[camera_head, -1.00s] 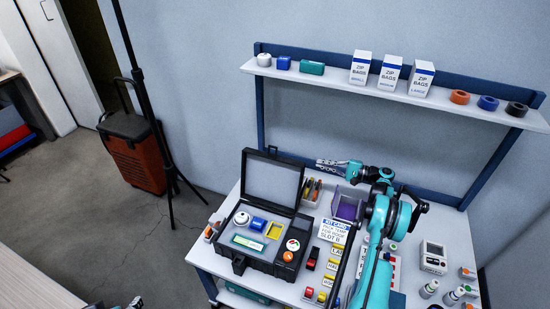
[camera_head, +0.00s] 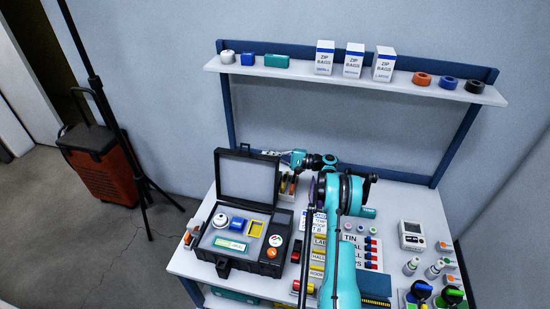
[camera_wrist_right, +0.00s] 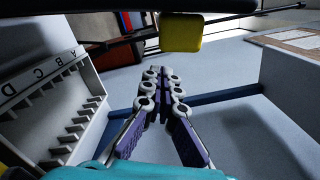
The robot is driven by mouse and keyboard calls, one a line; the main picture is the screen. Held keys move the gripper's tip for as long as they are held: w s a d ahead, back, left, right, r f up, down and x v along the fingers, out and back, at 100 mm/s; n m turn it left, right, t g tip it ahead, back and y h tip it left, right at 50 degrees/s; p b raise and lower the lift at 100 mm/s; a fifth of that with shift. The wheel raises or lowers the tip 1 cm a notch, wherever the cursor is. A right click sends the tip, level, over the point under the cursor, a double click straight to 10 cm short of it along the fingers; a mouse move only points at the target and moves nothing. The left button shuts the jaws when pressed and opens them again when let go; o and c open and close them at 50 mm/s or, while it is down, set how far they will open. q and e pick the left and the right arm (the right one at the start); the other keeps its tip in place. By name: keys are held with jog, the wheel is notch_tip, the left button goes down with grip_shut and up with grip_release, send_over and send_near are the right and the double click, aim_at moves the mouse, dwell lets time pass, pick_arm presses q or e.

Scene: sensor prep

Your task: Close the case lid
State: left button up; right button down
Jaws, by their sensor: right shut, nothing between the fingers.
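The black case (camera_head: 238,262) sits at the left of the workbench. Its lid (camera_head: 247,178) stands upright, open, at the back. The case's grey tray holds a white round sensor (camera_head: 221,220), a blue block (camera_head: 237,224), a yellow frame (camera_head: 255,229), a green-edged strip (camera_head: 230,243) and a round red-and-white piece (camera_head: 275,240). My right gripper (camera_head: 268,153) is at the lid's upper right edge, partly behind it; contact cannot be told. In the right wrist view its fingers (camera_wrist_right: 164,80) are closed together, empty. My left gripper is not in view.
My right arm crosses the bench, hiding part of its middle. Labelled bins (camera_head: 319,254), a white meter (camera_head: 412,236) and bottles (camera_head: 433,270) stand to the right. A shelf (camera_head: 300,77) with bag boxes spans the wall. In the wrist view, a lettered rack (camera_wrist_right: 50,100) is left.

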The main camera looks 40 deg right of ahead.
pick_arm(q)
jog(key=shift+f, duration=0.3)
pick_arm(e)
jog(key=shift+s+a+r, duration=0.25)
jog(key=shift+a+r, duration=0.05)
jog(key=shift+a, duration=0.3)
